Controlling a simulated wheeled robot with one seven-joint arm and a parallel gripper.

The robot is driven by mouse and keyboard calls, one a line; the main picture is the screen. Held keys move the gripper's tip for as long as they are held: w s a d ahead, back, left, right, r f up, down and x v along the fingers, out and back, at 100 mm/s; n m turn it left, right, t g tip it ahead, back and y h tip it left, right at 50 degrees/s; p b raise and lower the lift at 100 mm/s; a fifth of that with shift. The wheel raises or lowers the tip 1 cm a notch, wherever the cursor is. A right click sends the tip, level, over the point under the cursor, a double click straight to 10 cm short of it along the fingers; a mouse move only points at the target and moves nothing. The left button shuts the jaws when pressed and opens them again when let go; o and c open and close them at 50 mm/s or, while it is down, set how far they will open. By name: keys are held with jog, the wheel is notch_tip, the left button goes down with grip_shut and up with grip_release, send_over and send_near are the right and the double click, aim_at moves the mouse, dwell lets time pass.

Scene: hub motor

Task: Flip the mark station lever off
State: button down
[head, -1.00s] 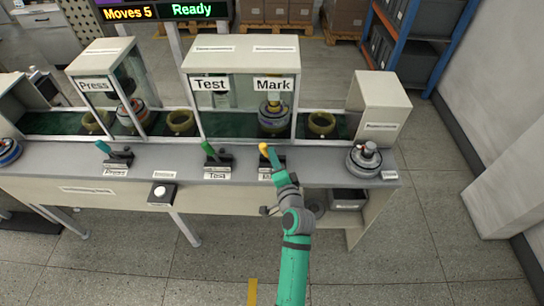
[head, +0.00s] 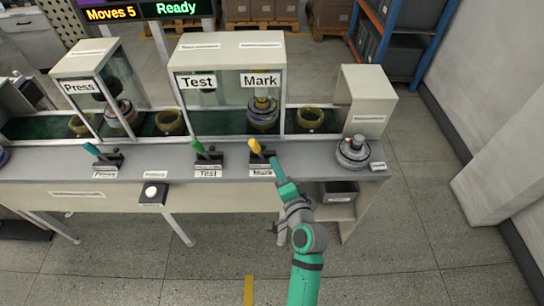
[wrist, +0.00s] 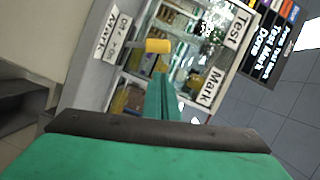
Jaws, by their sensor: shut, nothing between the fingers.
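The mark station lever has a yellow handle (head: 255,146) and stands on a dark base above a "Mark" label (head: 261,173) on the bench front. Its handle leans up and to the left in the head view. My gripper (head: 275,162) is shut and empty, just right of and slightly below the handle. In the wrist view the yellow handle (wrist: 158,46) lies just beyond my shut fingertips (wrist: 162,78); I cannot tell whether they touch. The Mark station (head: 262,112) holds a motor part behind its window.
The green Test lever (head: 197,147) stands left of the yellow one, with the teal Press lever (head: 92,149) farther left. A white button (head: 151,191) is on the bench front. A finished-looking hub (head: 353,151) sits at the bench's right end. A display (head: 147,11) reads "Moves 5 Ready".

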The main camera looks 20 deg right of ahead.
jog(key=s, duration=0.4)
jog(key=shift+s+d+r, duration=0.1)
jog(key=shift+d+r, duration=0.1)
